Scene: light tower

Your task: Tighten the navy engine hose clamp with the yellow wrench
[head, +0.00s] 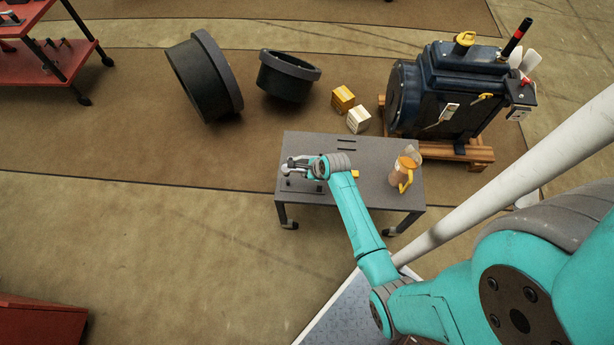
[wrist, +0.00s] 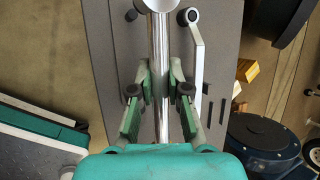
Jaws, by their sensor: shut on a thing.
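My gripper (head: 300,170) is over the left end of the grey table (head: 375,145). In the wrist view my gripper (wrist: 160,85) is shut on a shiny silver bar (wrist: 160,60) with a round pale end at the top. I see no yellow on the bar. A small yellow piece (head: 355,174) shows beside my arm on the table; I cannot tell whether it is the yellow wrench. The navy engine (head: 432,85) stands on a wooden pallet behind the table at the right. Its hose clamp cannot be made out.
Yellow (head: 343,98) and cream (head: 358,119) boxes and two dark round tubs (head: 205,78) are behind the table. A white rail (head: 510,175) crosses at right.

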